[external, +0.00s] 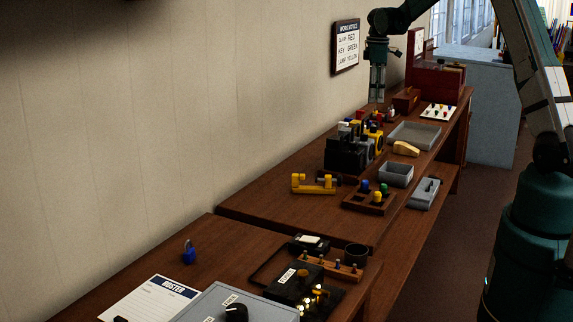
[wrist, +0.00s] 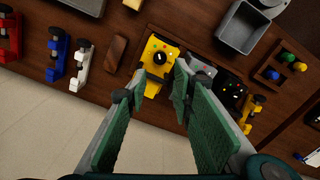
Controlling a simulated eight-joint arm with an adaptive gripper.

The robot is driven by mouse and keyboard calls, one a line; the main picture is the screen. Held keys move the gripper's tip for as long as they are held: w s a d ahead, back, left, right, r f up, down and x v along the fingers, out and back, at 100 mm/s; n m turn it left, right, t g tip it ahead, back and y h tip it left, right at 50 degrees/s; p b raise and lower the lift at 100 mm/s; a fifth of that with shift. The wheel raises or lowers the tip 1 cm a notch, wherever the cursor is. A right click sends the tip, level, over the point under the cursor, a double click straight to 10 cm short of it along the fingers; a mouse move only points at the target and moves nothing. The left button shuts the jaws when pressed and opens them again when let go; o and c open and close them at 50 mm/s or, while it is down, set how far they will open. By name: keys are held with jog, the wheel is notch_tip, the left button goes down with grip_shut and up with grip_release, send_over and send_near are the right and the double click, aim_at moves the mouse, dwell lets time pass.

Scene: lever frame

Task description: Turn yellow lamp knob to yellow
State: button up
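A yellow box (wrist: 151,76) with a round black knob (wrist: 159,58) on its face and small coloured marks around it sits ahead of my gripper (wrist: 152,88) in the wrist view. The fingertips appear near the box's lower edge; I cannot tell the distance. In the external view my gripper (external: 376,100) points down above the bench, and the yellow box (external: 376,135) is partly hidden among other boxes.
A grey box (wrist: 201,68) and a black box (wrist: 232,92) stand beside the yellow one. Red (wrist: 8,35), blue (wrist: 57,50) and white (wrist: 82,65) clamps lie left. A wall notice (external: 346,47) reads lamp yellow. A peg block (external: 369,203) stands nearer the camera.

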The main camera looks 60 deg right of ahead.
notch_tip(320, 180, down, 3)
jog(key=m+b, duration=0.1)
jog(key=m, duration=3)
jog(key=shift+f, duration=0.15)
jog(key=m, duration=0.5)
jog(key=shift+w+f+m, duration=0.1)
jog(key=shift+f+m, duration=0.15)
jog(key=shift+m, duration=0.15)
jog(key=m, duration=0.4)
jog(key=shift+f, duration=0.2)
jog(key=m, duration=0.5)
jog(key=shift+f+b, duration=0.25)
jog(key=shift+b, duration=0.1)
jog(key=shift+f, duration=0.2)
